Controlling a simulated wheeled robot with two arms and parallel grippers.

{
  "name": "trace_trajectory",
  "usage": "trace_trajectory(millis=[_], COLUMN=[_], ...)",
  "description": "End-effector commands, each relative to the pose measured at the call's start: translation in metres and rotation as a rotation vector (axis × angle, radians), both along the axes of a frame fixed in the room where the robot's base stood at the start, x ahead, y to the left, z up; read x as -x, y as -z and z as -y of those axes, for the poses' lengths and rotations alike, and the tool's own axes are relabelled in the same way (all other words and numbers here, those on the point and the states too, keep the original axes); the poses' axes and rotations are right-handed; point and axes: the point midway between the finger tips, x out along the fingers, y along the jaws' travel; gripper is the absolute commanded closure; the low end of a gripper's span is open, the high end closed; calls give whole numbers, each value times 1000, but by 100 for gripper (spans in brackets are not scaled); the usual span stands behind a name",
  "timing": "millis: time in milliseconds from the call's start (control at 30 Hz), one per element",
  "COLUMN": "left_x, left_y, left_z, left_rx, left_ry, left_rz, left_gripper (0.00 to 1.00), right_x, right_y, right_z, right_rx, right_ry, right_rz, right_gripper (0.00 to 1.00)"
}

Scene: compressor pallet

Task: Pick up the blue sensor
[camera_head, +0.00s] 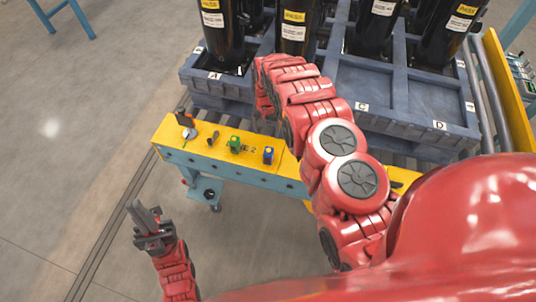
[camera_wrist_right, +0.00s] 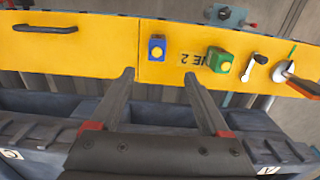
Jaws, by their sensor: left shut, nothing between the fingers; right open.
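The blue sensor (camera_head: 268,155) is a small blue block with a yellow round top. It stands on the yellow top of the workbench (camera_head: 172,135), right of a green block. In the right wrist view the blue sensor (camera_wrist_right: 157,47) shows beyond and between the fingertips of my right gripper (camera_wrist_right: 158,77), which is open and empty. No contact with it shows. In the head view my right gripper is hidden behind my right arm. My left gripper (camera_head: 146,222) is shut and empty, low at the left over the floor, away from the bench.
A green block (camera_head: 235,144), which also shows in the right wrist view (camera_wrist_right: 219,60), stands near the sensor. A blue-grey pallet (camera_head: 228,88) with black cylinders (camera_head: 297,22) stands behind the bench.

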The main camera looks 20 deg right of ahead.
Motion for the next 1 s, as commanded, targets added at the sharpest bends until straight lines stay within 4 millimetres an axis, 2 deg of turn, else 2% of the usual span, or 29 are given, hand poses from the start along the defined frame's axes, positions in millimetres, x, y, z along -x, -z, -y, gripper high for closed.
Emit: trace_trajectory(millis=[267,500,600,867,1000], left_x=[0,0,0,0,0], left_y=[-4,9,27,35,52], left_z=[0,0,0,0,0], left_rx=[0,0,0,0,0], left_ry=[0,0,0,0,0], left_rz=[0,0,0,0,0], left_gripper=[100,100,100,100,100], right_x=[0,-1,-1,0,2], right_y=[35,60,78,89,110], right_z=[0,0,0,1,5], right_rx=[-1,-1,-1,0,0], right_ry=[0,1,0,0,1], right_rz=[3,6,4,4,4], right_gripper=[20,20,20,20,20])
